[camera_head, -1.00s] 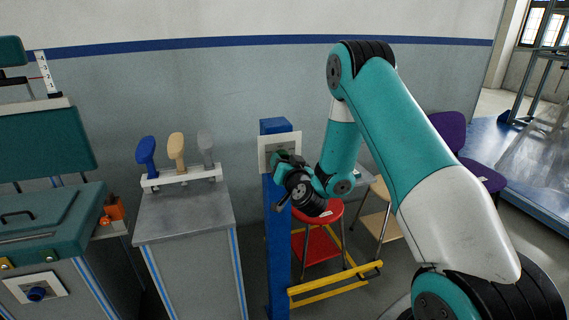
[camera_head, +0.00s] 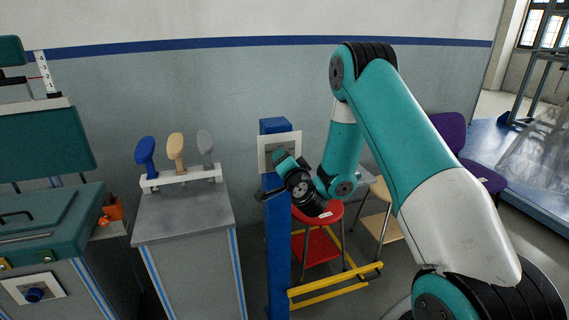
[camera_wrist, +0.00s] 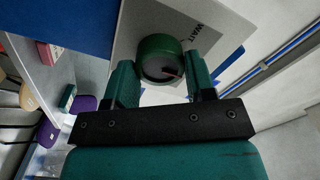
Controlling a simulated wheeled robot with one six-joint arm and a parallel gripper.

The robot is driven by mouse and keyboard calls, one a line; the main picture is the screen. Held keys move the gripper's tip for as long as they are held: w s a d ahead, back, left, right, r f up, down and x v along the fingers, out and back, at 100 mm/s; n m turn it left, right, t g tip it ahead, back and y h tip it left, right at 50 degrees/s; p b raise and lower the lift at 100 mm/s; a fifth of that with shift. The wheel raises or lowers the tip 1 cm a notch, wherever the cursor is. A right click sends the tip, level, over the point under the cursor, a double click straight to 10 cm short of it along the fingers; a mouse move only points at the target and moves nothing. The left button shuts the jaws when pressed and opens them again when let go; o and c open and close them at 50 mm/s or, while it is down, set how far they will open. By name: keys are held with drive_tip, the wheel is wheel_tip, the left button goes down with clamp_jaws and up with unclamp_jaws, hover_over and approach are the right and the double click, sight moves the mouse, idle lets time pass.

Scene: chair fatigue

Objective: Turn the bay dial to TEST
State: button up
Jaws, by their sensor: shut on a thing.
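The bay dial (camera_wrist: 158,48) is a round green knob on a pale plate (camera_wrist: 222,20). In the head view the plate (camera_head: 266,143) is fixed near the top of a blue post (camera_head: 276,245), and my gripper hides the dial. In the wrist view my gripper (camera_wrist: 163,64) has one finger on each side of the dial and is shut on it. A reddish mark shows on the dial's face. The word WAIT is printed on the plate, up and right of the dial. No TEST label is readable. My gripper also shows in the head view (camera_head: 280,158).
A red stool (camera_head: 318,212) and a yellow floor frame (camera_head: 335,287) stand right of the post. A purple chair (camera_head: 450,132) is further right. A grey cabinet (camera_head: 185,215) with a rack of three coloured handles stands to the left, beside a green machine (camera_head: 40,215).

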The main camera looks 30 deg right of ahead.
idle(0.4)
drive_tip(key=o, duration=0.9)
drive_tip(key=shift+o, duration=0.2)
